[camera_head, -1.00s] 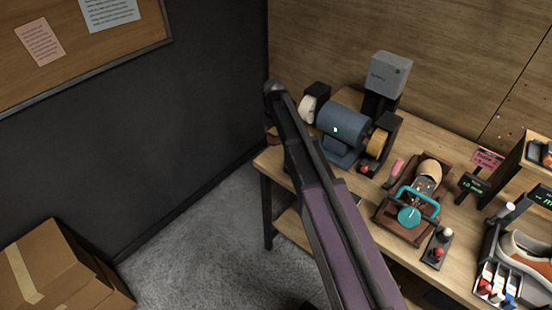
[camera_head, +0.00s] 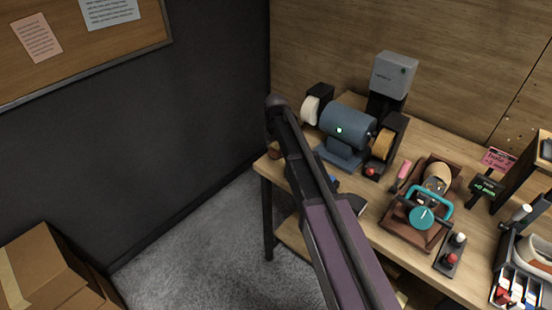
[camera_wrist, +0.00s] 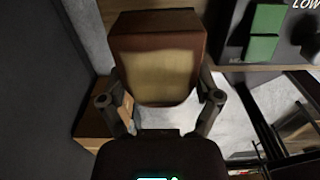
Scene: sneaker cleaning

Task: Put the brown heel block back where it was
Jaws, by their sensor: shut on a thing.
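The brown heel block (camera_wrist: 158,72), dark reddish-brown with a paler tan face, fills the upper middle of the wrist view. My gripper (camera_wrist: 160,98) has a finger on each side of it and is shut on it. Grey floor shows below and beside the block, so it is held up clear of any surface there. In the head view my arm reaches up and left across the bench's left end, and hides most of the gripper. A small brown shape (camera_head: 274,153) shows beside the arm; I cannot tell whether it is the block.
The wooden bench (camera_head: 385,205) carries a blue grinder (camera_head: 347,128), a clamp fixture with a teal handle (camera_head: 422,216) and a small switch box (camera_head: 450,256). Green blocks (camera_wrist: 264,32) sit on a dark panel in the wrist view. Cardboard boxes (camera_head: 55,265) stand on the floor at left.

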